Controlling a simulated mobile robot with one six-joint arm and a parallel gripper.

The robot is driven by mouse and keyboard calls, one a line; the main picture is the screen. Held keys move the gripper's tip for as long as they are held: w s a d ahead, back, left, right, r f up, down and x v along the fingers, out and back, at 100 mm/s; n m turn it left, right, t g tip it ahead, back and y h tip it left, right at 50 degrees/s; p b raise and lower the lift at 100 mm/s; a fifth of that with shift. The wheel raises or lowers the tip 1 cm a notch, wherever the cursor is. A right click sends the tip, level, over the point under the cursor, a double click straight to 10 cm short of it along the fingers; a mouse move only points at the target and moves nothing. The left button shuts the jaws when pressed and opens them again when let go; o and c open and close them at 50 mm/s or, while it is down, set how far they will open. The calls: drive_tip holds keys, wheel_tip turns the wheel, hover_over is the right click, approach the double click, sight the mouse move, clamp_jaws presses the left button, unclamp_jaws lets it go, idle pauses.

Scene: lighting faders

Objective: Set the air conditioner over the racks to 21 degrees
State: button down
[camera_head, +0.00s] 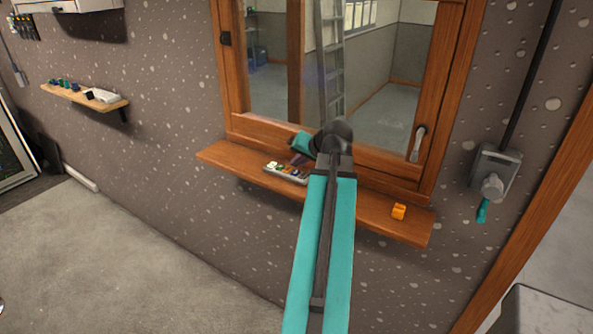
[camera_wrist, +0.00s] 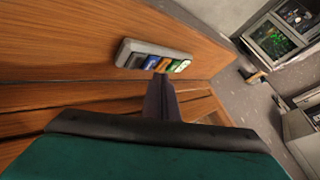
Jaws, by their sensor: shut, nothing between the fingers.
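A small grey remote-like panel (camera_head: 284,174) with several coloured buttons lies on the wooden window sill. In the wrist view the panel (camera_wrist: 128,50) shows white, green, orange and blue buttons along its face. My gripper (camera_head: 298,160) is shut and empty. In the wrist view its closed fingertips (camera_wrist: 161,77) are right at the panel's near edge, by the orange and blue buttons; I cannot tell whether they touch. In the head view the gripper partly covers the panel's right end. I cannot make out any temperature display.
The sill (camera_head: 375,218) runs below a wood-framed window, with an orange object (camera_head: 399,211) at its right. A grey wall box (camera_head: 495,168) with a cable is farther right. A small shelf (camera_head: 82,97) holds objects at left. A white unit (camera_head: 68,5) is at the top left.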

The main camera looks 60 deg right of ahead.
drive_tip(key=shift+r+p, duration=1.6)
drive_tip(key=shift+r, duration=0.9)
idle(1.1)
